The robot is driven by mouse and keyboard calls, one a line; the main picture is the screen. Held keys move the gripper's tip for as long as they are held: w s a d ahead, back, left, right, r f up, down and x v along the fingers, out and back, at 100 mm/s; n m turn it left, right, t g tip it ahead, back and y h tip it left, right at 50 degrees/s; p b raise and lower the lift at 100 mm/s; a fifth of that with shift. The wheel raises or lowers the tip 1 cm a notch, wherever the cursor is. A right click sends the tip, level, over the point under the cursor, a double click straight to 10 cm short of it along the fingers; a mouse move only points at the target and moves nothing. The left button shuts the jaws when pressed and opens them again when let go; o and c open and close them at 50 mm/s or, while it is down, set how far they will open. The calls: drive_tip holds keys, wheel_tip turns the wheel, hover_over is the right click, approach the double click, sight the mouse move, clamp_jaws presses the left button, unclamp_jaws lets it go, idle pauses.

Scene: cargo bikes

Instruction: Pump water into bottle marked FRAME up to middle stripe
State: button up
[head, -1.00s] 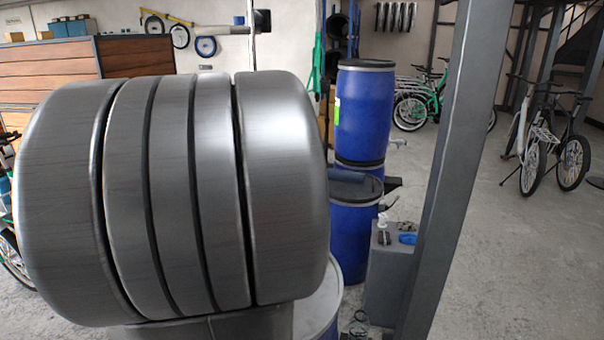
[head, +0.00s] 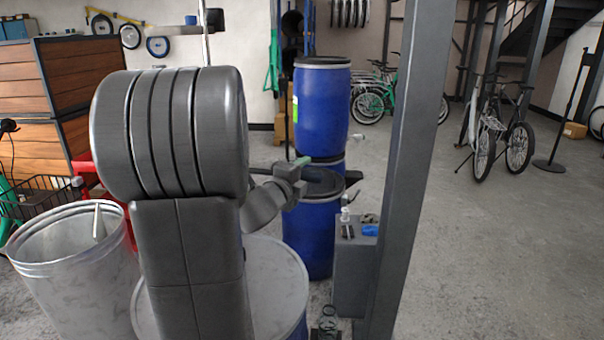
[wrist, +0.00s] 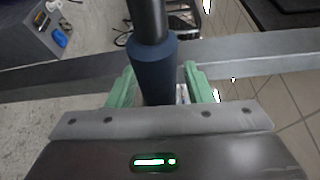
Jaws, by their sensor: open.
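My gripper (head: 301,162) has pale green fingers and is in front of the blue drums in the head view. In the wrist view my gripper (wrist: 159,72) is open, with one finger on each side of a dark blue-grey cylinder (wrist: 152,52) with a narrower black end. I cannot tell whether the fingers touch it, or whether it is part of a pump. A small white-topped bottle (head: 345,214) stands on a grey box (head: 352,268). I can read no FRAME mark, stripe or water level in either view.
Stacked blue drums (head: 322,108) and a dark-lidded blue drum (head: 308,235) stand beyond my arm. A grey pillar (head: 408,150) rises right of the box. A blue item (head: 370,230) lies on the box. A metal bin (head: 75,265) stands left. The floor at right is open, with parked bikes (head: 492,125).

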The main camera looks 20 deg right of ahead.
clamp_jaws()
drive_tip(key=w+a+r+n+t+p, duration=0.1)
drive_tip(key=a+r+n+p, duration=0.1)
drive_tip(key=r+n, duration=0.3)
drive_tip(key=w+a+r+n+t+h+p, duration=0.1)
drive_tip(key=r+n, duration=0.4)
drive_tip(key=r, duration=0.6)
drive_tip(key=shift+w+a+r+t+p, duration=0.3)
drive_tip(key=shift+a+t+p, duration=0.4)
drive_tip(key=shift+a+p, duration=0.5)
unclamp_jaws()
drive_tip(key=b+v, duration=0.3)
drive_tip(key=v, duration=1.1)
